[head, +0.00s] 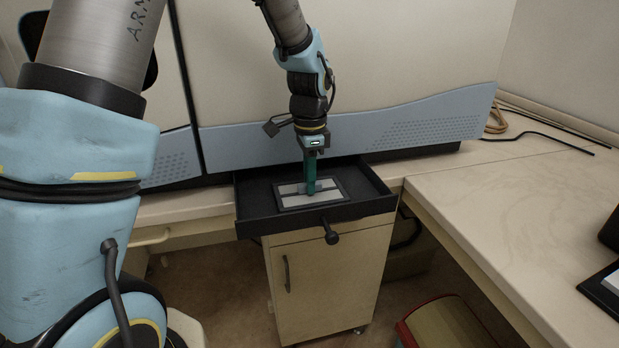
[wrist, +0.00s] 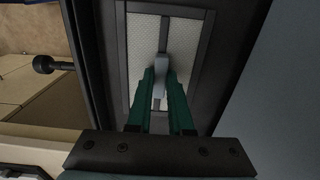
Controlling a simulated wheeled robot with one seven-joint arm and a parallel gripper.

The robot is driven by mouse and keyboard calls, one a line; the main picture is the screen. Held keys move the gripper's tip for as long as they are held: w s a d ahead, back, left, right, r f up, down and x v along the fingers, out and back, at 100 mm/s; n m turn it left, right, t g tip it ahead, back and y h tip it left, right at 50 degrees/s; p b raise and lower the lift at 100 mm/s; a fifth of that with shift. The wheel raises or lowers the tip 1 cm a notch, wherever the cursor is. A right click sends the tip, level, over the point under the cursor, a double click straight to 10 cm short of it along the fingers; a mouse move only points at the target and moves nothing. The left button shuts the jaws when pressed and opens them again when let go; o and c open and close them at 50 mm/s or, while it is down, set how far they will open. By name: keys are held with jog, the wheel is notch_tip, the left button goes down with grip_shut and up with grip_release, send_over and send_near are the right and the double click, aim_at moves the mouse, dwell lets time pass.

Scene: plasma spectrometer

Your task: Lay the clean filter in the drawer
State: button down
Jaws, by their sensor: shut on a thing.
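The clean filter (head: 328,194) is a flat pale panel with a dark frame and a dark centre bar. It is at the drawer's floor inside the open black drawer (head: 250,213); I cannot tell whether it rests fully on the floor. In the wrist view the filter (wrist: 187,42) fills the middle, with a grey grip tab at its centre. My gripper (head: 311,190) points down over the filter, its green fingers shut on that tab. In the wrist view the fingertips (wrist: 162,75) close on the tab from both sides.
The drawer's black knob (head: 331,237) sticks out at the front. A wooden cabinet (head: 330,285) stands below it. The worktop (head: 500,200) to the right is mostly clear. A red-edged bin (head: 440,325) stands on the floor. The spectrometer's blue-grey panel (head: 400,128) rises behind the drawer.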

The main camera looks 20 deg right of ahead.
jog(key=shift+f, duration=0.15)
jog(key=c, duration=0.8)
grip_release()
notch_tip(320, 180, up, 12)
jog(key=b, duration=0.2)
jog(key=s+a+f+n, duration=0.1)
jog(key=a+f+n, duration=0.2)
jog(key=a+n, duration=0.3)
jog(key=s+a+f+n+t, duration=0.1)
jog(key=a+f+n, duration=0.2)
jog(key=a, duration=1.1)
jog(key=s+a+f+n, duration=0.2)
jog(key=a+f+n, duration=0.1)
jog(key=a+n, duration=0.6)
jog(key=shift+a+f+t, duration=0.2)
jog(key=shift+a+t, duration=0.1)
jog(key=shift+a, duration=0.3)
